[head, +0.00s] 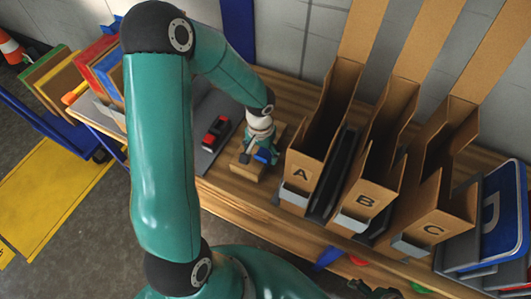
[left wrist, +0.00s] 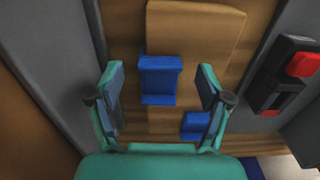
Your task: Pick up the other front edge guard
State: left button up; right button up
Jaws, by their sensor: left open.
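A blue edge guard (left wrist: 159,82) lies on a light wooden board (left wrist: 205,35) in the left wrist view. My left gripper (left wrist: 161,76) is open, with one finger on each side of this guard and a gap on both sides. A second blue guard (left wrist: 195,124) lies lower right, partly hidden by the right-hand finger. In the head view my left gripper (head: 259,151) is low over the board (head: 246,170), with a blue piece (head: 265,157) beside it. A dark gripper part (head: 374,290) at the bottom edge appears to be my right gripper; its jaws are unclear.
Cardboard bins A (head: 301,172), B (head: 366,199) and C (head: 432,228) stand right of the left gripper. A red and black tool (head: 215,133) lies on a grey panel to its left. Blue signs (head: 502,210) stand far right.

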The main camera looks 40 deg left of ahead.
pick_arm(q)
jog(key=shift+f, duration=0.55)
jog(key=c, duration=1.2)
jog(key=shift+r, duration=0.1)
jog(key=shift+c, duration=0.2)
